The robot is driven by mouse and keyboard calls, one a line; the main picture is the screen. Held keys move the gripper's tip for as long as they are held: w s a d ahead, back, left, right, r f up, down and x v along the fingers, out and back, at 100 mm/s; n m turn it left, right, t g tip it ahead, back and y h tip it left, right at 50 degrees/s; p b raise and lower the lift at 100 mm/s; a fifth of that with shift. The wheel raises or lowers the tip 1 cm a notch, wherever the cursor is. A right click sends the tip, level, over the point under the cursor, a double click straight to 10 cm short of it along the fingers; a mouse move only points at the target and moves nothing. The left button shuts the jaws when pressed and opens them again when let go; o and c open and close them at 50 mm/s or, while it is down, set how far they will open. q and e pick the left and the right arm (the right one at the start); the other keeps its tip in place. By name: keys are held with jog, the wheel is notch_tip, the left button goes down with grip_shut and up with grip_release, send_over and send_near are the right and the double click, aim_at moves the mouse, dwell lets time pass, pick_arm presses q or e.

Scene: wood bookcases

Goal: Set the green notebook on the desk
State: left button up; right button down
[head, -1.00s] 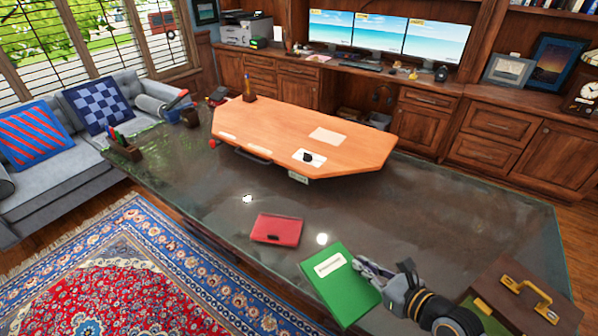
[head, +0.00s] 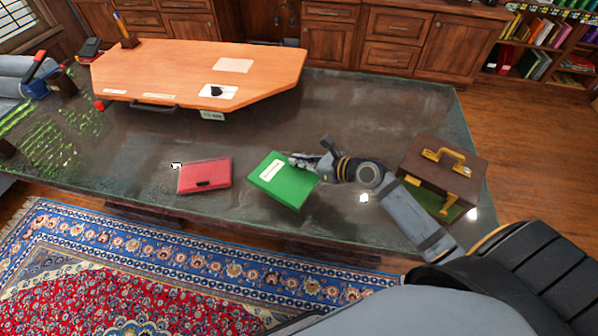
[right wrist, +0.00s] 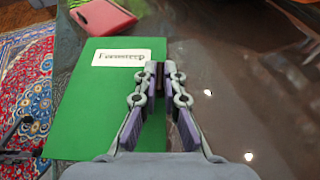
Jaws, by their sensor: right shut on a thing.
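The green notebook (head: 284,180), with a white label, is at the front part of the glass-topped desk (head: 390,110). My right gripper (head: 300,162) is shut on the notebook's right edge. In the right wrist view, the fingertips (right wrist: 160,72) meet at the right edge of the green cover (right wrist: 80,105), beside the label. The notebook looks flat and close to the desk top; I cannot tell whether it touches it. My left gripper is not in view.
A red notebook (head: 204,175) lies left of the green one. A brown case with gold handles (head: 463,165) stands at the right. An orange-brown raised board (head: 200,72) takes up the back left. Bare desk shows between the board and case.

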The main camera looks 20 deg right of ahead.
jog(key=shift+w+d+f, duration=0.2)
jog(key=shift+w+f, duration=0.3)
jog(key=shift+f, duration=0.15)
notch_tip(320, 180, down, 3)
jog(key=shift+r+b, duration=0.2)
jog(key=shift+b, duration=0.45)
jog(key=shift+f, duration=0.2)
jog(key=shift+f, duration=0.15)
jog(key=c, duration=1.5)
grip_release()
